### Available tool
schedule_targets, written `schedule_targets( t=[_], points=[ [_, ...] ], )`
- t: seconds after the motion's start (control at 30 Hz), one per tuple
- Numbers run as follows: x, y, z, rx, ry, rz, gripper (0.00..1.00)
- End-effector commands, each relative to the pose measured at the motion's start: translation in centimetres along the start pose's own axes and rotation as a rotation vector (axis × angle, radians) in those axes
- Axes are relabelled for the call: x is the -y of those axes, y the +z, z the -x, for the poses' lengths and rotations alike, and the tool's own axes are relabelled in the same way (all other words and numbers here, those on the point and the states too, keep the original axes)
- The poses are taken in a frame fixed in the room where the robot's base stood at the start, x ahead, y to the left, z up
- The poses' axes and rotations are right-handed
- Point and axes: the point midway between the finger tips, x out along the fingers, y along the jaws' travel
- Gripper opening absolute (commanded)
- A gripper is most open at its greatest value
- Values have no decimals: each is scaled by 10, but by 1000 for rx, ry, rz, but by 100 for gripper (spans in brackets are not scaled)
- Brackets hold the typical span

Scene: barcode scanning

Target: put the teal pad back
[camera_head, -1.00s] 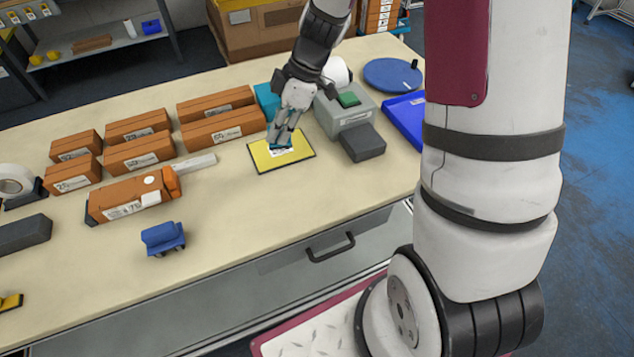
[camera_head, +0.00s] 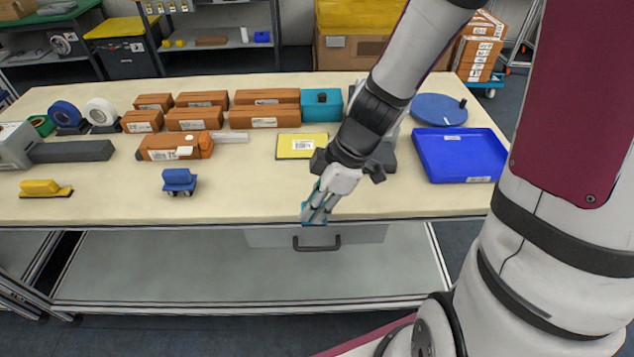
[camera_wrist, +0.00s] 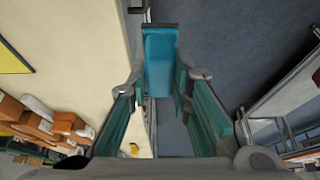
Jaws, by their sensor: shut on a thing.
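My gripper (camera_head: 313,212) hangs over the front edge of the table, above the drawer handle. It is shut on the teal pad (camera_wrist: 160,62), which spans the fingertips in the wrist view. The pad's lower part (camera_head: 313,222) shows at the fingertips in the head view. The finger linings are also teal. A yellow plate with a white label (camera_head: 288,147) lies on the table behind the gripper. A teal box with a black knob (camera_head: 334,106) stands farther back, partly hidden by my arm.
Several orange boxes (camera_head: 264,117) stand in rows at the back left. A blue tray (camera_head: 432,172) and round blue disc (camera_head: 437,112) lie to the right. The front middle of the table (camera_head: 245,195) is clear.

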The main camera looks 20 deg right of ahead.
Motion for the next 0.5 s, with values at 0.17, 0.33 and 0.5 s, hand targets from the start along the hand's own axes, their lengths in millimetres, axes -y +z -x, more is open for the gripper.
schedule_targets(
  t=[0.17, 0.33, 0.5],
  points=[
    [-45, 3, -3, -2, -1, 0, 0],
    [-86, 7, -6, 0, 0, 1, 0],
    [-114, 9, -8, -1, -1, 1, 0]
  ],
)
